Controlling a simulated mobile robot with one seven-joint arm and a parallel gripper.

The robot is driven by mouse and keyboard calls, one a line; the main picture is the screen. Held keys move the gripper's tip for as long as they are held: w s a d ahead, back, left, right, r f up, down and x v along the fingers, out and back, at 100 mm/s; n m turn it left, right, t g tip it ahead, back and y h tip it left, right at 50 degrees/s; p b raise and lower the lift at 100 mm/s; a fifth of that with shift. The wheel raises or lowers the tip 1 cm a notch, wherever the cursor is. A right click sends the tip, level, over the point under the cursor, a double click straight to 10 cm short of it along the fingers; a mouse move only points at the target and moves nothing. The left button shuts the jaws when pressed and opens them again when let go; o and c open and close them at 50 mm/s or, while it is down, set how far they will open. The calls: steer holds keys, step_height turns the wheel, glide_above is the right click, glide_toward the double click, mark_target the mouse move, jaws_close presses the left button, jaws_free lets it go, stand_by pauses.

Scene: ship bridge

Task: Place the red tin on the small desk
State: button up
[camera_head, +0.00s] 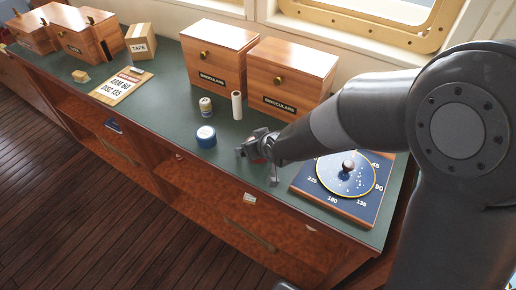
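My gripper (257,165) is low over the green top of the long counter, in the middle of the view. Its two fingertips are apart, one to the left and one toward the front edge. A small patch of red (258,159) shows between them; it may be part of the red tin, mostly hidden by the gripper. I cannot tell if the fingers touch it. No other red tin shows. I cannot make out a separate small desk.
A blue tin (206,137) stands left of my gripper, with a labelled can (206,106) and a white cylinder (237,105) behind. A compass board (311,177) lies right. Wooden binocular boxes (217,54) line the back.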

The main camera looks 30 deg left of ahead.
steer(key=shift+c, duration=0.4)
steer(key=c, duration=1.2)
steer(key=shift+o, duration=0.2)
steer(key=shift+w+r, duration=0.1)
steer(key=shift+r, duration=1.9)
steer(key=w+d+r, duration=0.3)
steer(key=d+r, duration=0.4)
steer(key=d, duration=0.4)
steer(key=shift+w, duration=0.15)
